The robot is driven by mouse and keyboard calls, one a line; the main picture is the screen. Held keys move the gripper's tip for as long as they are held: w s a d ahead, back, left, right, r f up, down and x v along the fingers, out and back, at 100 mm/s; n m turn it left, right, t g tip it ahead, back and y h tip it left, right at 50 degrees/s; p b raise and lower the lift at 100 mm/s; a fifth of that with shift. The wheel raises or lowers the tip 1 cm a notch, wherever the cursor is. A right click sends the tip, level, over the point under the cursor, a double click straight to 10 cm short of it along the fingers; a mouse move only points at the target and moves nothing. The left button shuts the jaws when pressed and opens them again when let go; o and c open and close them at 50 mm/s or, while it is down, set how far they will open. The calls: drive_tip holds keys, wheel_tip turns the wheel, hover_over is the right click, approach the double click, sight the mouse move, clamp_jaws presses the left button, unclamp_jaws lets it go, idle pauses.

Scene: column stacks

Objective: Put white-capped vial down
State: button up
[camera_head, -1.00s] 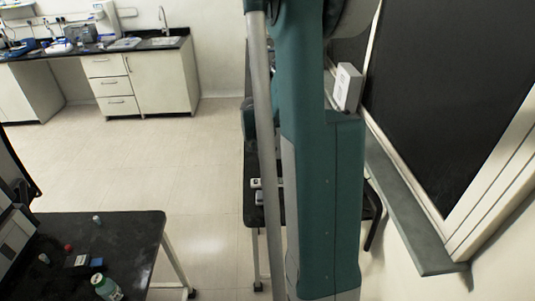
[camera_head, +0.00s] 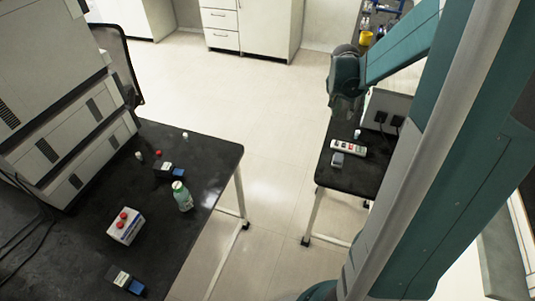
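My arm reaches from the right, and my gripper (camera_head: 347,112) hangs over the back of the small black table (camera_head: 345,183) on the right. Its fingers are dark and small, so I cannot tell whether they are open or shut. A small pale-topped vial (camera_head: 357,134) shows just below and right of the gripper. I cannot tell whether it stands on the table or touches the fingers. Another small white-topped vial (camera_head: 185,135) stands near the back edge of the left black table (camera_head: 220,160), with a further pale vial (camera_head: 139,155) to its left.
A white strip with buttons (camera_head: 348,148) and a small grey object (camera_head: 338,160) lie on the right table, with a grey box (camera_head: 388,112) behind. The left table holds a green bottle (camera_head: 182,197), a red-buttoned box (camera_head: 126,226) and large instruments (camera_head: 60,110). Open floor separates the tables.

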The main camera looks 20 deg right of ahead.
drive_tip(key=s+a+r+n+t, duration=0.1)
drive_tip(key=a+r+n, duration=0.15)
drive_tip(key=a, duration=0.35)
drive_tip(key=a+r+n+t, duration=0.1)
drive_tip(key=a+r, duration=0.3)
drive_tip(key=a, duration=0.3)
drive_tip(key=s+a+r+n+t+y, duration=0.1)
drive_tip(key=s+a+r+n, duration=0.1)
drive_tip(key=s+a, duration=0.3)
drive_tip(key=s+a+r+n+t+y, duration=0.1)
drive_tip(key=s+a+n, duration=0.3)
drive_tip(key=a, duration=1)
drive_tip(key=s+a+r+n+t+y, duration=0.1)
drive_tip(key=s+a+r+n+y, duration=0.1)
drive_tip(key=s+a, duration=0.6)
drive_tip(key=shift+a+r+n, duration=0.45)
drive_tip(key=shift+a+n, duration=0.2)
drive_tip(key=shift+a, duration=0.15)
